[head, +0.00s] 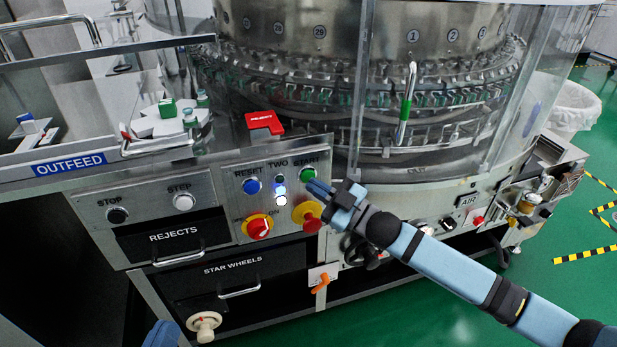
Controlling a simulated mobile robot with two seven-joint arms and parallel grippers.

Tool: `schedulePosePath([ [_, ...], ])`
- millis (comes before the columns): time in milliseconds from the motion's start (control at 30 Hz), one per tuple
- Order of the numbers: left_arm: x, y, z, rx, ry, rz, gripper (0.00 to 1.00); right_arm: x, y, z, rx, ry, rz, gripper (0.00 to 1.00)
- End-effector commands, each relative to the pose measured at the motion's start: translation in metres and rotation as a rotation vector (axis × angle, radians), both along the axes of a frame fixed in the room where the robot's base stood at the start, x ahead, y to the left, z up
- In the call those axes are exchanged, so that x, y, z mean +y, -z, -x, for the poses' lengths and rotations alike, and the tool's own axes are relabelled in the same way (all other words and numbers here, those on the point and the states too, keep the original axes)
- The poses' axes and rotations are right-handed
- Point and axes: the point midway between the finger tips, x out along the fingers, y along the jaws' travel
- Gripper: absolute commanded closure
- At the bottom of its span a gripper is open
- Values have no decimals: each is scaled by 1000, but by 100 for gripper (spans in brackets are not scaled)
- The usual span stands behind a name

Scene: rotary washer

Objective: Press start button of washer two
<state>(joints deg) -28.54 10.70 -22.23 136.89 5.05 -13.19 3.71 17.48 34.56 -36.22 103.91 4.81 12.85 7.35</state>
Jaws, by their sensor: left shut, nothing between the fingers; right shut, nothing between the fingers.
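The panel labelled TWO (278,162) is on the washer's front, in the middle of the head view. Its green START button (308,174) is at the panel's upper right. A blue RESET button (251,186) is at the upper left, with small lights between them. My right gripper (314,186) is shut and empty, its blue fingertips just below the START button in the picture. I cannot tell whether they touch the panel. My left gripper (161,334) shows only as a blue tip at the bottom edge, shut and empty, well below the panel.
A red knob (258,228) and a red-and-yellow stop button (308,216) sit low on the panel. STOP (116,215) and STEP (184,202) buttons are left of it. Green floor is open at right.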

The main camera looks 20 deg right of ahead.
Motion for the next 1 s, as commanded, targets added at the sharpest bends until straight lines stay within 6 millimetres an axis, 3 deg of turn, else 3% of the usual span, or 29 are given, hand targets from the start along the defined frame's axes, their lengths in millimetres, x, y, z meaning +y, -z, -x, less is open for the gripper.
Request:
schedulePosePath([
  [1000,0,-5,0,0,0,1,100,0,0,-12,0,0,0,100],
])
